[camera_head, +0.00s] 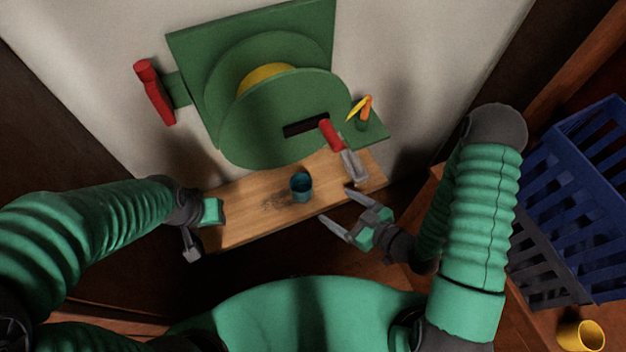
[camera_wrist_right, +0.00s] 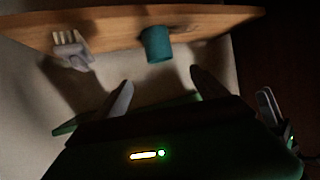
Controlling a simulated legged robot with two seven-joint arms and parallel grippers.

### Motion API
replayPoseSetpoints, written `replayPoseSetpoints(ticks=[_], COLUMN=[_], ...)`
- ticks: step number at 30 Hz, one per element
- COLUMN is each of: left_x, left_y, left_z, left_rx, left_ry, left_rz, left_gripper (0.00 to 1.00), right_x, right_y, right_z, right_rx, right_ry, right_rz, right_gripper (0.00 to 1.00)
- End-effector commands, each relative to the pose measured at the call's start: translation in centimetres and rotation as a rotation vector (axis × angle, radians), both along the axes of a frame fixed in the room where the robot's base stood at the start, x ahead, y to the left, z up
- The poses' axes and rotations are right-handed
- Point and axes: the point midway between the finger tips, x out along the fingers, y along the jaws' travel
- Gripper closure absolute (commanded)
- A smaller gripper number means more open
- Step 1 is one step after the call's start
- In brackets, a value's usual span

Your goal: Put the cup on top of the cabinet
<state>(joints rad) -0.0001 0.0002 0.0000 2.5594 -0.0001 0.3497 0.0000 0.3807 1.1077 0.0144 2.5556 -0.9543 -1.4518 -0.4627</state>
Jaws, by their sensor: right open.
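A teal cup (camera_head: 302,187) stands on a wooden ledge (camera_head: 245,207) below the green wall unit. It also shows in the right wrist view (camera_wrist_right: 157,45), ahead of the fingers. My right gripper (camera_head: 337,206) is open and empty, to the right of and nearer than the cup, with a gap between them. Its two fingertips show apart in the right wrist view (camera_wrist_right: 161,78). My left gripper (camera_head: 196,232) is at the ledge's left end, apart from the cup; its jaw opening is unclear. I cannot tell which surface is the cabinet.
A green wall unit (camera_head: 255,130) rises behind the ledge, with a red handle (camera_head: 155,92) on its left. A blue crate (camera_head: 575,190) and a yellow cup (camera_head: 582,336) are at the right.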

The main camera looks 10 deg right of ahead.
Motion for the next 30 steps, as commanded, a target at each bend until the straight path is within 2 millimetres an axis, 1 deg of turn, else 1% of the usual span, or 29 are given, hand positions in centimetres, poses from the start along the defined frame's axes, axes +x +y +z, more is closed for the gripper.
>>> replayPoseSetpoints(ticks=[2,5,6,7,9,11,15,20,24,27,30], left_x=[0.0,-0.1,-0.1,-0.1,-0.1,-0.1,0.0,0.0,-0.1,-0.1,-0.1], left_y=[0.0,0.0,0.0,0.0,0.0,-0.1,0.0,0.0,0.0,0.0,-0.1], left_z=[-0.9,-3.2,-4.3,-4.1,-4.8,-4.4,-4.5,-4.7,-5.2,-5.3,-5.3], left_rx=[0.000,0.000,0.000,0.000,0.000,0.000,0.000,0.000,0.000,0.000,0.000], left_ry=[0.001,0.001,0.002,0.002,0.002,0.001,0.000,0.001,0.001,0.001,0.001], left_rz=[0.000,0.000,0.000,0.000,0.000,0.000,0.000,0.000,0.000,0.000,0.000], left_gripper=[0.64,0.64,0.64,0.64,0.64,0.64,0.64,0.64,0.64,0.64,0.64], right_x=[0.3,1.6,2.2,2.8,4.1,5.2,7.2,8.5,10.1,11.2,11.6], right_y=[0.2,1.2,1.8,2.3,3.6,4.7,6.5,7.5,9.2,10.0,10.4], right_z=[-0.7,-2.0,-2.5,-2.4,-3.0,-3.2,-4.3,-4.9,-6.0,-6.6,-6.7], right_rx=[-0.003,-0.002,-0.001,-0.002,-0.001,-0.003,-0.005,-0.004,-0.002,-0.003,-0.002], right_ry=[0.002,-0.003,-0.003,-0.003,-0.001,0.000,0.002,0.002,0.001,0.002,0.002], right_rz=[0.008,0.010,0.010,0.010,0.009,0.010,0.007,0.005,0.006,0.005,0.003], right_gripper=[0.17,0.17,0.17,0.17,0.17,0.17,0.17,0.17,0.17,0.17,0.17])
